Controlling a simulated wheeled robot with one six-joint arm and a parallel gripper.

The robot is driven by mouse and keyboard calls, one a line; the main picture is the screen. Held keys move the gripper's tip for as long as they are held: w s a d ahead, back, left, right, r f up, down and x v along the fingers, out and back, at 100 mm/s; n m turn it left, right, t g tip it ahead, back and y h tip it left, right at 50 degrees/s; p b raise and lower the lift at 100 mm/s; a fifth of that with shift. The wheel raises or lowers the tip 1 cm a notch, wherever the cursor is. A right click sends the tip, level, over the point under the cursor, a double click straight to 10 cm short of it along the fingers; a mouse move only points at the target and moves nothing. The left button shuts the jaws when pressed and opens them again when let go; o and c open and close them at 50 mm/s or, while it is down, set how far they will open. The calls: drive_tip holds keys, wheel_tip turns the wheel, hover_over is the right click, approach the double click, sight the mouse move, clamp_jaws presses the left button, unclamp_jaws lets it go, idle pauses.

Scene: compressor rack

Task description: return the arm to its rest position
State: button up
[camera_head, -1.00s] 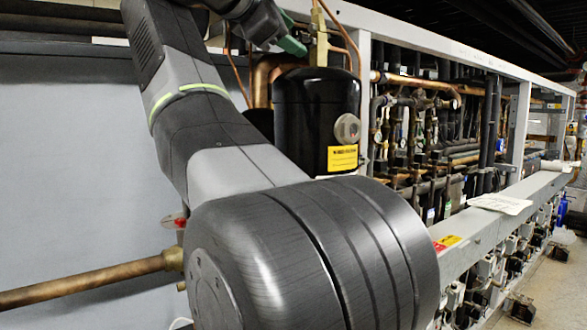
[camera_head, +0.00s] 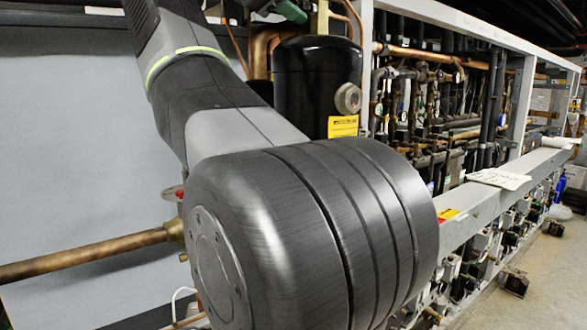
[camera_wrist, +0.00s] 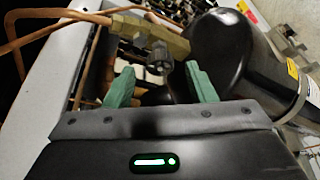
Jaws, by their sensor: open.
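My gripper shows in the wrist view (camera_wrist: 160,88), with its two green fingers apart and nothing held between them. A brass valve fitting (camera_wrist: 145,32) with a dark cap lies beyond the fingertips, and the gap between fingers and fitting is hard to judge. In the head view, only a small green part of my gripper shows at the top edge (camera_head: 291,11). My arm fills the middle of that view and hides much behind it. The black compressor vessel (camera_head: 305,85) with a yellow label stands just below the gripper.
Copper pipes (camera_head: 265,50) rise beside the vessel. A white frame post (camera_head: 365,60) and a grey rail (camera_head: 480,205) run along the rack. A copper pipe with a red-handled valve (camera_head: 90,255) crosses at lower left.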

drive_tip(key=v, duration=1.1)
drive_tip(key=x, duration=1.3)
drive_tip(key=shift+w+d, duration=0.15)
drive_tip(key=shift+d, duration=0.05)
drive_tip(key=shift+m+t, duration=0.5)
drive_tip(key=shift+m, duration=0.2)
drive_tip(key=m+t, duration=0.1)
drive_tip(key=m, duration=0.1)
drive_tip(key=shift+f+m, duration=0.1)
drive_tip(key=shift+m, duration=0.2)
drive_tip(key=shift+f+m+t+h, duration=0.1)
drive_tip(key=shift+m+t+h, duration=0.3)
drive_tip(key=shift+m, duration=0.8)
drive_tip(key=shift+m+t+h, duration=0.3)
drive_tip(key=shift+m+t, duration=0.1)
drive_tip(key=shift+m, duration=0.8)
drive_tip(key=shift+a, duration=0.1)
